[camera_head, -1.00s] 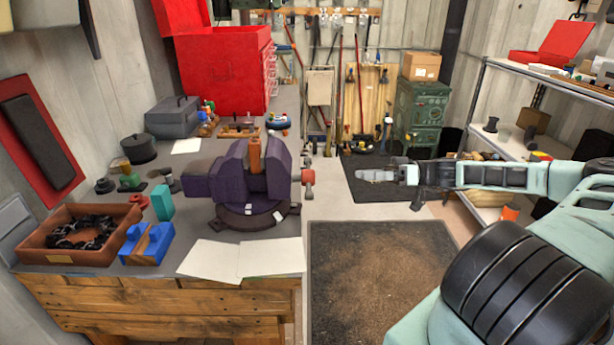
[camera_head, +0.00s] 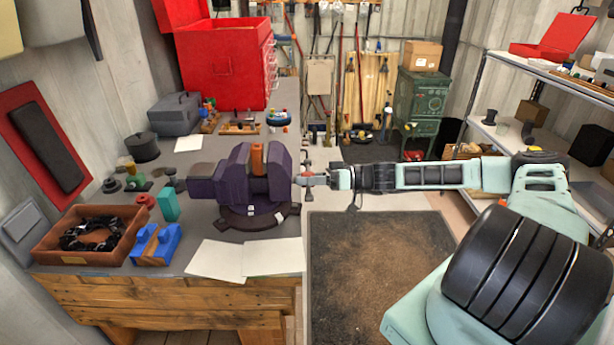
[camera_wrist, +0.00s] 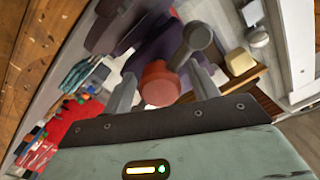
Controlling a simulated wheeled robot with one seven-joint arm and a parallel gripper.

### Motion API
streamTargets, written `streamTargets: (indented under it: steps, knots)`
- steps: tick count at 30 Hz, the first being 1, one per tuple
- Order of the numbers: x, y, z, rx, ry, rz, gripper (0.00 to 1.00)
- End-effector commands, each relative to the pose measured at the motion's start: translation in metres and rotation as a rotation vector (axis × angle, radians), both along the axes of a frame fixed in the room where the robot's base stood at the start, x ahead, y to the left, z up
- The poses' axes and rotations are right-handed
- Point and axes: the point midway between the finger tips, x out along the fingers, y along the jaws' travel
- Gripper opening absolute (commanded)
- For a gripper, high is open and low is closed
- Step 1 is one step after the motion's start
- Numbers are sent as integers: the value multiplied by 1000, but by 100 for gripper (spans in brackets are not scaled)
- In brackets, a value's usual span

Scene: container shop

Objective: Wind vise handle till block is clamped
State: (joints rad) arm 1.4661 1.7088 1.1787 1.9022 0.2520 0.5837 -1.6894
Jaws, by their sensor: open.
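A purple vise (camera_head: 238,185) stands on the workbench on a dark round base. An orange-brown block (camera_head: 257,159) stands upright between its jaws; I cannot tell whether both jaws touch it. The vise handle is at the right end of the vise, mostly hidden by my gripper in the head view. In the wrist view the handle (camera_wrist: 196,42) shows as a grey bar with a red knob (camera_wrist: 159,84) at its near end. My gripper (camera_head: 306,179) is open, level with the handle. In the wrist view its two fingers (camera_wrist: 163,90) lie on either side of the red knob.
White paper sheets (camera_head: 243,258) lie in front of the vise. A blue holder (camera_head: 167,241), a teal block (camera_head: 169,204) and a brown tray (camera_head: 120,250) are to its left. A red tool chest (camera_head: 225,65) stands behind. A dark mat (camera_head: 375,270) covers the floor at right.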

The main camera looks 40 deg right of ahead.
Motion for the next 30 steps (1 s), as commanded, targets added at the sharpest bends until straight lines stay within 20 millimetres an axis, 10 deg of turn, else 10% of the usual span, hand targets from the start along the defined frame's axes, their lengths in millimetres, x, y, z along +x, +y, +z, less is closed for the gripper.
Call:
streamTargets:
  steps: [7,12,30]
  knots:
    - [0,0,0,0,0,0,59]
    - [0,0,0,0,0,0,15]
    - [1,0,-2,93,139,0,15]
